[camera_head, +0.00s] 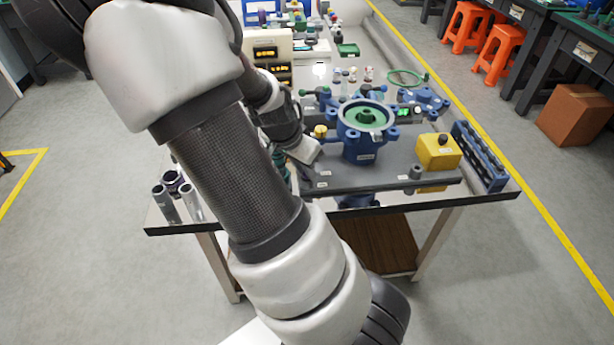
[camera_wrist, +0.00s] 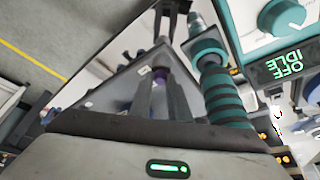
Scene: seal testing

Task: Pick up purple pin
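In the wrist view a small purple piece, likely the purple pin (camera_wrist: 160,73), shows at the tips of my gripper (camera_wrist: 160,85). The two grey fingers stand a narrow gap apart, with the purple piece in line with that gap. I cannot tell whether they touch it or grip it. Most of the pin is hidden or too small to make out. In the head view my arm crosses the middle of the picture, and its wrist is over the near left part of the workbench (camera_head: 420,201). My fingertips and the pin there are hidden from this view.
A teal-ribbed handle (camera_wrist: 226,95) stands close right of my fingers in the wrist view, near a panel with a green display (camera_wrist: 278,65).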

